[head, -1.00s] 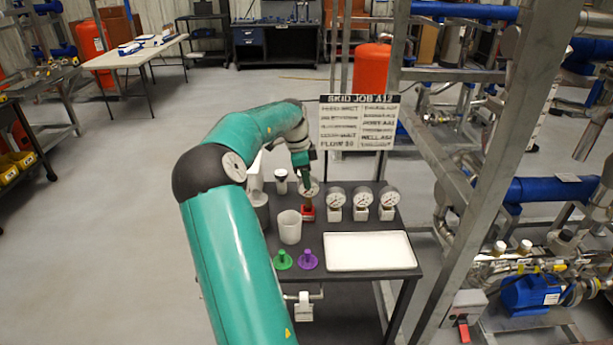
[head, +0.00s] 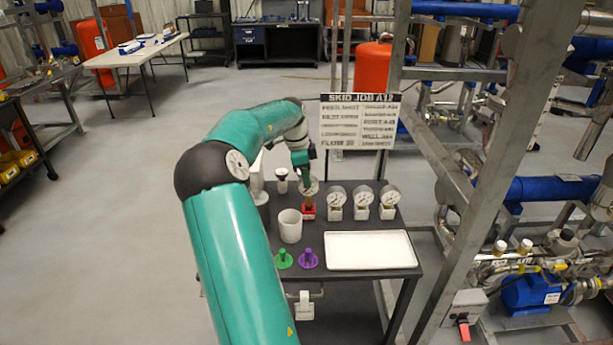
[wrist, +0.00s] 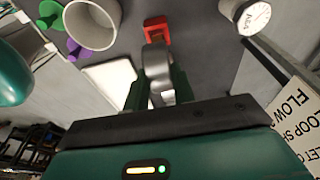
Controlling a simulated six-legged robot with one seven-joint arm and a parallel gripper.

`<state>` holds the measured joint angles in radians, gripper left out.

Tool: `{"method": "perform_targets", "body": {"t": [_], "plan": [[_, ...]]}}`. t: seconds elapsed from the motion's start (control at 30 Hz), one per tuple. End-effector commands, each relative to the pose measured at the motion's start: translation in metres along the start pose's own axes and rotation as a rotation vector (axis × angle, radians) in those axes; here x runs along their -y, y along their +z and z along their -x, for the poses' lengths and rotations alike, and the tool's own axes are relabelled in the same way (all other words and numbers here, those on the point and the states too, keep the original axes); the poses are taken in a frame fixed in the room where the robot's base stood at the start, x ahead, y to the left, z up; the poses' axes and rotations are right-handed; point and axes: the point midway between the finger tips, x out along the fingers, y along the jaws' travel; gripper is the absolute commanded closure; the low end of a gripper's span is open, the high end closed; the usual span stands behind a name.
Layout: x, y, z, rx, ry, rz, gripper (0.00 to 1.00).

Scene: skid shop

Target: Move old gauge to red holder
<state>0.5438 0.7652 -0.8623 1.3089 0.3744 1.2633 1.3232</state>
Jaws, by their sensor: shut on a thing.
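My gripper (wrist: 157,92) is shut on a gauge (wrist: 158,65), with a green finger on either side of its round silver body. The red holder (head: 308,212) stands on the dark table directly under the stem. In the wrist view the red holder (wrist: 155,25) lies right at the stem's end. I cannot tell whether the stem is inside the holder or just above it.
Three gauges on white holders (head: 362,212) stand right of the red holder. A white cup (head: 290,226), green piece (head: 283,259), purple piece (head: 308,259) and white tray (head: 369,235) are in front. A job sign (head: 360,125) stands behind, a metal frame post (head: 480,180) at right.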

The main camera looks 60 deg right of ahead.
Motion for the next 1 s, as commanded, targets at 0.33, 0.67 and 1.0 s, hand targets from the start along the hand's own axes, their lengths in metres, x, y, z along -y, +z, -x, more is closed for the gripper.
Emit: {"method": "perform_targets", "body": {"t": [0.33,0.67,1.0], "plan": [[0.0,0.0,-0.003,0.0,-0.001,0.0,0.88],[0.0,0.002,-0.012,0.0,0.0,0.0,0.88],[0.0,0.003,-0.016,0.0,0.0,0.0,0.88]]}}
